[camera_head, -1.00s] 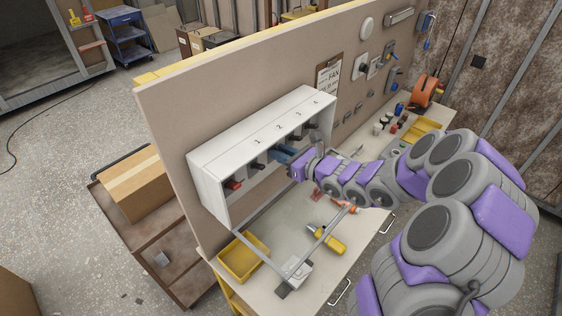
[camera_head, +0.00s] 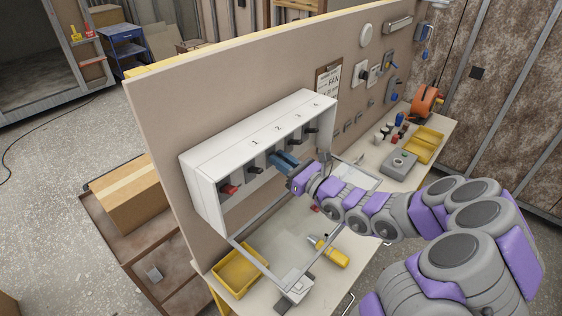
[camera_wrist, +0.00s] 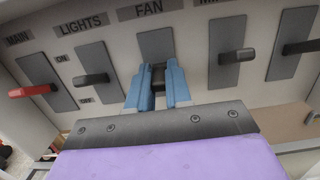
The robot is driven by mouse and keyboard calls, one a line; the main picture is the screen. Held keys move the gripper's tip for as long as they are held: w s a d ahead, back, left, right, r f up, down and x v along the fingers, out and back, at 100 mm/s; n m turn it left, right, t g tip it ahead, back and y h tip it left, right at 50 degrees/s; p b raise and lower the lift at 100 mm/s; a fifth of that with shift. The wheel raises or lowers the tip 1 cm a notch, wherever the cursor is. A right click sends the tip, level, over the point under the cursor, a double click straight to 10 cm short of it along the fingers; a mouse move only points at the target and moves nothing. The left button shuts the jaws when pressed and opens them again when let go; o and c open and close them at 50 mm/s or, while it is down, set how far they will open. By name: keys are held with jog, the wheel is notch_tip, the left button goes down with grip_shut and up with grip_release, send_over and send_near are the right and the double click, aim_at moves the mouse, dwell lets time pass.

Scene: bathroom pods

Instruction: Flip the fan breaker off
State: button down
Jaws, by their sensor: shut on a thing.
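The white breaker panel (camera_head: 207,180) is fixed to the upright board. In the wrist view the FAN breaker lever (camera_wrist: 158,72) is a dark stub in front of its grey plate, under the FAN label. My gripper (camera_wrist: 158,84) has its two blue fingers on either side of this lever and is shut on it. In the head view my gripper (camera_head: 284,161) reaches the panel from the right, and its fingers hide most of the lever. ON and OFF marks show left of the LIGHTS lever; the FAN lever's exact tilt is hard to tell.
The red MAIN lever (camera_wrist: 33,91) and dark LIGHTS lever (camera_wrist: 92,78) are left of FAN; two dark levers (camera_wrist: 238,55) are to its right. A yellow bin (camera_head: 238,272) and yellow flashlight (camera_head: 328,250) lie on the bench below. A FAN notice (camera_head: 328,80) hangs above.

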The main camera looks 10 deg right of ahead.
jog(key=c, duration=1)
grip_release()
jog(key=shift+d, duration=0.15)
jog(key=shift+c, duration=0.2)
jog(key=shift+s, duration=0.1)
jog(key=v, duration=1.7)
jog(key=shift+d+f+p, duration=0.2)
jog(key=shift+p, duration=0.1)
